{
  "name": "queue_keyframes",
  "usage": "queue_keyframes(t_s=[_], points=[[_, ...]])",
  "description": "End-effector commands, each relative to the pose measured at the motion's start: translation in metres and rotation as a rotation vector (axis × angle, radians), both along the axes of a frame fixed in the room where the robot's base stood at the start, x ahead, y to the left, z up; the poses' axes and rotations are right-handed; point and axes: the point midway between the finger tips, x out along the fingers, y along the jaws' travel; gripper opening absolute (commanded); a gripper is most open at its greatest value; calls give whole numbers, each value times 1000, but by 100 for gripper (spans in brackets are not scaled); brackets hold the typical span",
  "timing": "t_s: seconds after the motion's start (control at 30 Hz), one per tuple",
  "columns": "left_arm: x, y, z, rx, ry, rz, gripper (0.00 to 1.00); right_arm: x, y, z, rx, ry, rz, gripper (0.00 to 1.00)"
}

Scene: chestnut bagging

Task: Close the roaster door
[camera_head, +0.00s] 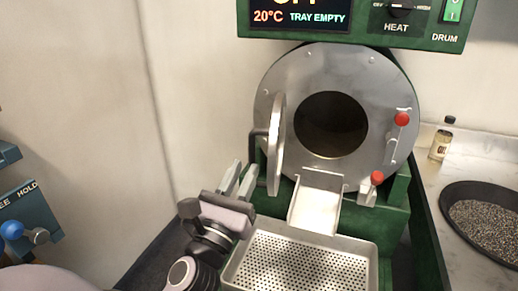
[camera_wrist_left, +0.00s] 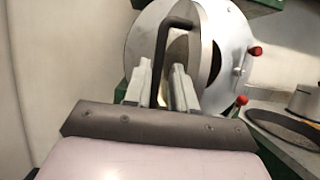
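The roaster door (camera_head: 276,150) is a round metal disc, swung open and seen nearly edge-on at the left of the drum's front plate (camera_head: 384,95). The dark round opening (camera_head: 331,125) is uncovered. A dark bent handle (camera_head: 256,134) stands out from the door's left face. My left gripper (camera_head: 239,176) is open, just left of the door and below the handle. In the left wrist view the fingers (camera_wrist_left: 162,84) are apart, with the handle (camera_wrist_left: 160,52) showing between and beyond them; I see no grip on it. My right gripper is not in view.
A chute (camera_head: 316,208) and a perforated tray (camera_head: 300,264) lie below the drum. Red-knobbed levers (camera_head: 402,119) are at the plate's right. A small bottle (camera_head: 442,138) and a dark pan of small grains (camera_head: 485,222) stand on the right counter.

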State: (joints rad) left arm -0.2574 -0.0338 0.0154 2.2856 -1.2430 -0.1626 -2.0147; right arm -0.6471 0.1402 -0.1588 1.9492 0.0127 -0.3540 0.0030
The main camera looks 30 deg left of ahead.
Motion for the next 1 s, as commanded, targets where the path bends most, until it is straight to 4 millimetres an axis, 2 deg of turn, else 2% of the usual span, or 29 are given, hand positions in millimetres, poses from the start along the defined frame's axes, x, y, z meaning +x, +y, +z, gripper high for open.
queue_keyframes(t_s=[0.03,0.1,0.4,0.77,0.8,0.87,1.0], points=[[7,2,8,0,-2,0,25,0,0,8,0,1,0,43],[16,3,11,0,-2,0,25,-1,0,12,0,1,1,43],[45,10,21,-3,0,-1,25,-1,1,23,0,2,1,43],[50,11,21,-4,0,-2,25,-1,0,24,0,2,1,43],[50,11,21,-4,0,-2,22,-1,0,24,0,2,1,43],[50,11,21,-4,0,-2,2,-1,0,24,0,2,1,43],[50,11,21,-4,0,-2,0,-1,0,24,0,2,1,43]])
